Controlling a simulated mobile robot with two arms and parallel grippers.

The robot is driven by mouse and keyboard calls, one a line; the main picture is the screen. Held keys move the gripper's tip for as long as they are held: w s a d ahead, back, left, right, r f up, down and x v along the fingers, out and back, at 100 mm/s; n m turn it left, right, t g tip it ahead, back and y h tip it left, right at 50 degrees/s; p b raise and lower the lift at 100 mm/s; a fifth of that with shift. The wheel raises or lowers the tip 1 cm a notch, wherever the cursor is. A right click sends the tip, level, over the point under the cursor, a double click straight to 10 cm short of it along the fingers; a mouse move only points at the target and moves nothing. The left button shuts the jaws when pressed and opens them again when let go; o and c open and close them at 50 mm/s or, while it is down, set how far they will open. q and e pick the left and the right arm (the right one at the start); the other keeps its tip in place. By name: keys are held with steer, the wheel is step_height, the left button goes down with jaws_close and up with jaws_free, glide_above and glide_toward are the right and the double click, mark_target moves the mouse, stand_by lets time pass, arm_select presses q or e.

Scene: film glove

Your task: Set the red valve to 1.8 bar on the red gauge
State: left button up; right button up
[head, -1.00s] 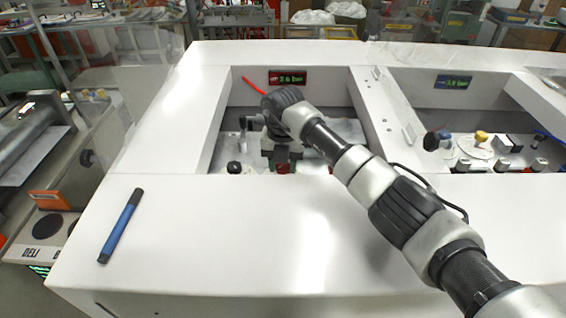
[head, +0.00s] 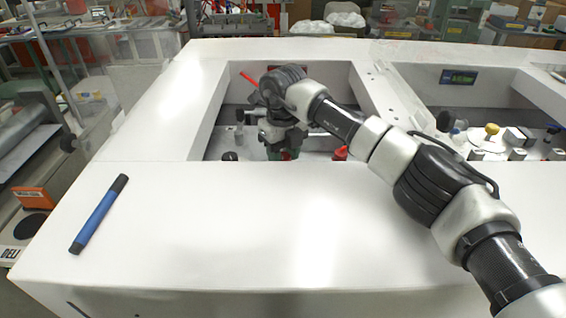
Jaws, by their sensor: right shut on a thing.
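My right gripper (head: 279,147) reaches down into the left bay of the white bench, its fingers low by the bay's front edge. It is shut on the red valve (head: 284,156), of which almost nothing shows between the fingers and the edge. The red gauge (head: 292,67) is on the bay's back wall. My wrist and forearm cover most of it, so its reading cannot be made out. My left gripper is out of view.
A red-topped part (head: 340,153) sits just right of the gripper, and a black knob (head: 230,156) to its left. The right bay holds a second gauge (head: 458,77), a yellow knob (head: 491,130) and other fittings. A blue marker (head: 98,214) lies on the clear front top.

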steer(key=n+b, duration=0.1)
steer(key=n, duration=0.2)
steer(key=shift+f+b, duration=0.1)
steer(key=shift+b, duration=0.2)
steer(key=n+b, duration=0.1)
steer(key=n, duration=0.2)
steer(key=shift+n, duration=0.3)
steer(key=n, duration=0.3)
steer(key=shift+w+d+b, duration=0.1)
steer(key=shift+b, duration=0.3)
steer(key=shift+r+n, duration=0.15)
steer(key=shift+n, duration=0.95)
steer(key=shift+r+n, duration=0.1)
steer(key=shift+n, duration=1)
steer(key=o, duration=0.9)
steer(key=shift+f, duration=0.1)
